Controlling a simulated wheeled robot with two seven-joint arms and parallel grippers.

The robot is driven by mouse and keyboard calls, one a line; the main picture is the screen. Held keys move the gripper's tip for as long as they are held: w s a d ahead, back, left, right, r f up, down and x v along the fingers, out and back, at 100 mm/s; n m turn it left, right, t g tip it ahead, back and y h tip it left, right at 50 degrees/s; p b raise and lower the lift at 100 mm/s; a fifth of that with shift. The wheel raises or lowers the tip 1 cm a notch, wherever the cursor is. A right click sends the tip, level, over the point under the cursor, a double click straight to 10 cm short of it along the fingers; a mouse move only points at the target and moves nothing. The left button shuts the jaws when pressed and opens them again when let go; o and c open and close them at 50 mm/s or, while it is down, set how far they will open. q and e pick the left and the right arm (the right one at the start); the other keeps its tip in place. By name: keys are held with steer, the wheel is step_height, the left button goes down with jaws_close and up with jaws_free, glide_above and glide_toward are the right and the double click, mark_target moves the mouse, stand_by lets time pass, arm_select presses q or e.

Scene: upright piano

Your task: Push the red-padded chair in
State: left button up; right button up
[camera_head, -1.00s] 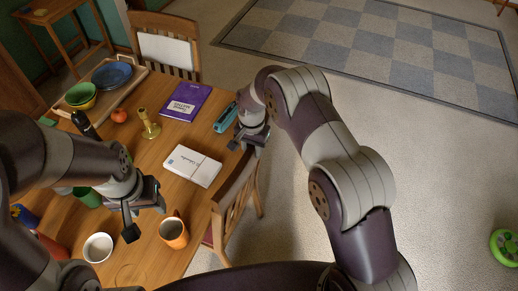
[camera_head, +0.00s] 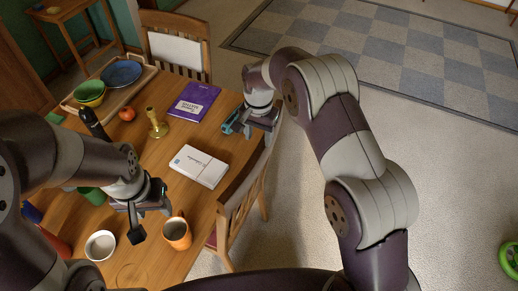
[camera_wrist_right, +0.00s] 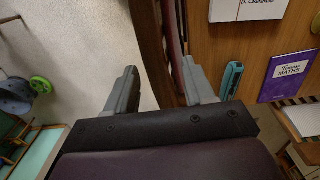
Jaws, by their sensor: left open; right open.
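The red-padded chair (camera_head: 230,215) stands at the right side of the wooden table, its slatted wooden back towards the open floor. Only a sliver of red pad shows below the table edge. My right gripper (camera_head: 262,124) is open at the far end of this chair's back. In the right wrist view, the open fingers of my right gripper (camera_wrist_right: 158,86) stand on either side of the dark wooden chair back (camera_wrist_right: 151,45); I cannot tell whether they touch it. My left gripper (camera_head: 148,206) is open and empty above the table's near part, beside an orange mug.
The table (camera_head: 140,250) holds a white calendar box (camera_head: 199,166), an orange mug (camera_head: 177,232), a white cup (camera_head: 100,245), a purple book (camera_head: 194,100) and a candlestick (camera_head: 156,125). Another chair (camera_head: 178,45) stands at the far end. Carpet to the right is clear, except a green wheel-like object (camera_head: 510,258).

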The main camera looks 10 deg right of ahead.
step_height(320, 180, up, 2)
steer(key=shift+a+r, duration=0.1)
steer(key=shift+r, duration=0.05)
step_height(320, 180, up, 4)
steer(key=shift+f+p, duration=0.2)
steer(key=shift+p, duration=0.85)
steer(key=shift+f, duration=0.1)
